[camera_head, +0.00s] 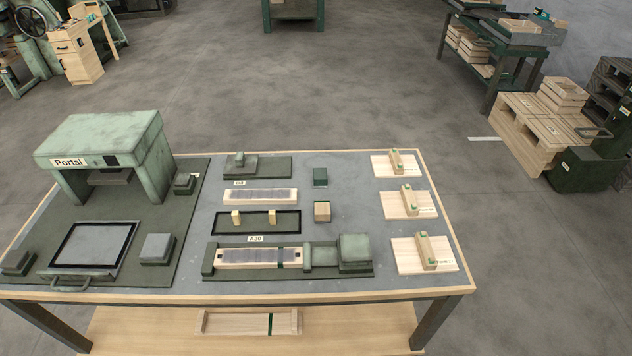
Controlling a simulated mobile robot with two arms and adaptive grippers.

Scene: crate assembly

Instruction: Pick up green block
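A small dark green block (320,177) sits on the grey top of the workbench (352,167), right of centre and towards the back. It stands apart from the things around it. Neither of my grippers is in view, and nothing touches the green block.
A green press labelled Portal (103,139) stands at the left. Several wooden plates with upright pieces (411,201) line the right side. A black tray (256,231) and the A30 fixture (290,274) lie in front. Bare bench surrounds the block.

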